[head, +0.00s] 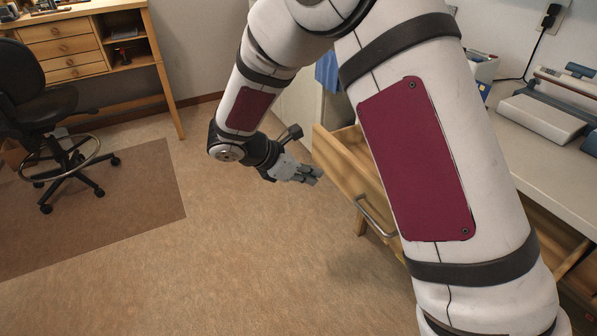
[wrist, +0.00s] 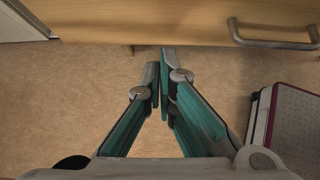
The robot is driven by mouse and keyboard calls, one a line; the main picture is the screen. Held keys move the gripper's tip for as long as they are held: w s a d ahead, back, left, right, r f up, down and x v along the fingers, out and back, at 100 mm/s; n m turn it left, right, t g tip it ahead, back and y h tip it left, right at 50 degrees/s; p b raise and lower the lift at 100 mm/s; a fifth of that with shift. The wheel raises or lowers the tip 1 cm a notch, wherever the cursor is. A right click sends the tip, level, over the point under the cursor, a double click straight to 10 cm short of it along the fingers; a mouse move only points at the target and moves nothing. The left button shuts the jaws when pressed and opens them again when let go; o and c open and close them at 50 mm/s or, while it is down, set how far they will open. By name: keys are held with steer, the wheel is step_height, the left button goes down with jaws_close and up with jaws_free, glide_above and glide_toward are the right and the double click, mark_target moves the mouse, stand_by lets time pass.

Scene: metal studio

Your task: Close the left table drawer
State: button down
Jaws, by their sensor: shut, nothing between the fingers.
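The wooden left table drawer (head: 349,176) stands pulled out from the table in the head view, with a metal bar handle (head: 376,216) on its front. My arm hides much of it. In the wrist view the drawer front (wrist: 180,22) runs along the top, with the handle (wrist: 275,35) at the upper right. My gripper (head: 316,175) is shut and empty, to the left of the drawer in the head view. In the wrist view its fingertips (wrist: 160,60) point toward the drawer front, left of the handle. I cannot tell whether they touch it.
The table top (head: 535,150) at right holds a pale device (head: 541,119). A black wheeled chair (head: 45,125) stands on a brown mat (head: 110,205) at left, near a wooden workbench (head: 75,45). The floor (head: 235,240) between is clear. A grey, red-edged object (wrist: 290,130) shows in the wrist view.

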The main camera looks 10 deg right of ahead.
mark_target(343, 174)
steer(key=shift+w+d+f+b, duration=0.25)
steer(key=shift+w+d, duration=0.05)
steer(key=shift+d, duration=0.65)
steer(key=shift+w+d+f+b, duration=0.25)
steer(key=shift+d+f, duration=0.05)
steer(key=shift+d, duration=0.6)
steer(key=shift+w+d+f+b, duration=0.25)
steer(key=shift+w+d, duration=0.05)
steer(key=shift+d, duration=0.65)
steer(key=shift+w+d, duration=0.15)
steer(key=shift+d, duration=0.45)
steer(key=w+d+p, duration=0.1)
steer(key=w+d, duration=0.1)
steer(key=d, duration=0.6)
steer(key=w+d+p, duration=0.1)
steer(key=w+d, duration=0.2)
steer(key=d, duration=0.6)
steer(key=w+d+p, duration=0.1)
steer(key=w+d, duration=0.2)
steer(key=d, duration=0.6)
steer(key=shift+w+d, duration=0.1)
steer(key=shift+w, duration=0.15)
steer(key=shift+d+r, duration=0.1)
